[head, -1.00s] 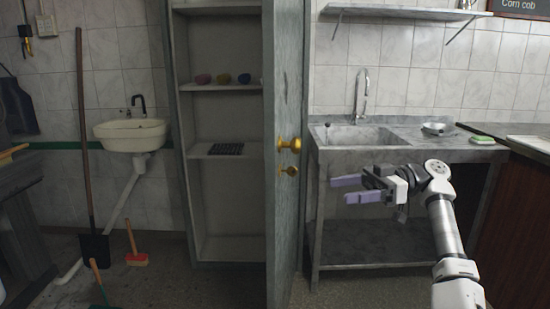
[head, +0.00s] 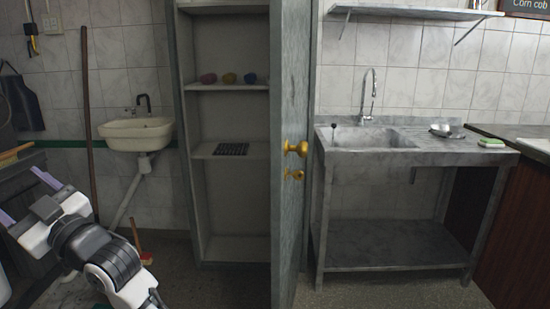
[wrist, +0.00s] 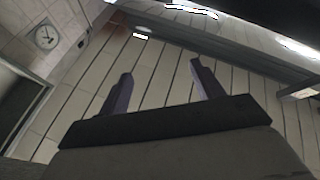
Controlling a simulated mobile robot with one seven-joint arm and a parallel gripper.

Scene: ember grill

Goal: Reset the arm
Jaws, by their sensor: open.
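My gripper (head: 25,199) is at the lower left in the head view, in front of the dark bench on the left. Its two purple fingers stand apart with nothing between them. The wrist view also shows my gripper (wrist: 160,85) open and empty, with its fingers against a ceiling or wall of pale panels with dark seams. My white and black arm reaches in from the bottom left of the head view.
A half-open door (head: 296,120) with brass knobs stands mid-view beside a shelf cabinet (head: 229,88) holding small coloured bowls. A white washbasin (head: 135,137) hangs left. A metal sink counter (head: 400,158) stands right. A round clock (wrist: 46,37) shows in the wrist view.

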